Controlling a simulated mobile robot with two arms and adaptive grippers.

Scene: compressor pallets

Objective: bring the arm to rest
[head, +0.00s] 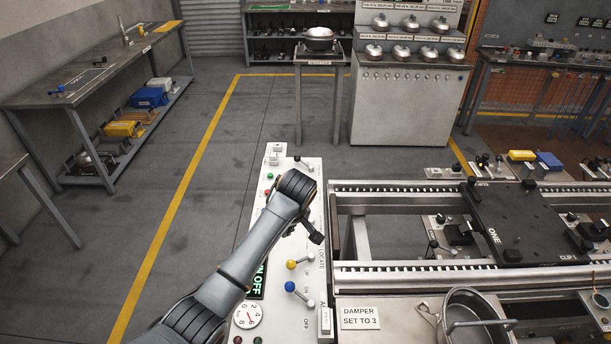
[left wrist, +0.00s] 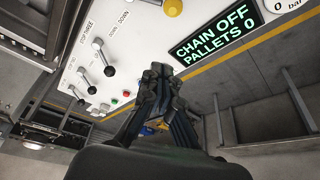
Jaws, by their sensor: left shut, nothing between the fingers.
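My left arm reaches in from the bottom left in the head view, over the white control panel (head: 308,185). My left gripper (head: 317,238) is beyond the bent wrist, above the panel's right side, mostly dark and small there. In the left wrist view the left gripper (left wrist: 160,72) has its fingers together, with nothing seen between them. The panel (left wrist: 135,50) is behind it, with black-knobbed levers (left wrist: 108,70) and a lit display (left wrist: 215,40) reading "CHAIN OFF PALLETS 0". My right gripper is in neither view.
Levers with a yellow knob (head: 292,264) and a blue knob (head: 290,286) stand close to my arm. A gauge (head: 247,315) is near the panel's lower end. The conveyor rails (head: 450,271) and a black pallet (head: 515,225) lie right. Open floor (head: 215,200) is left.

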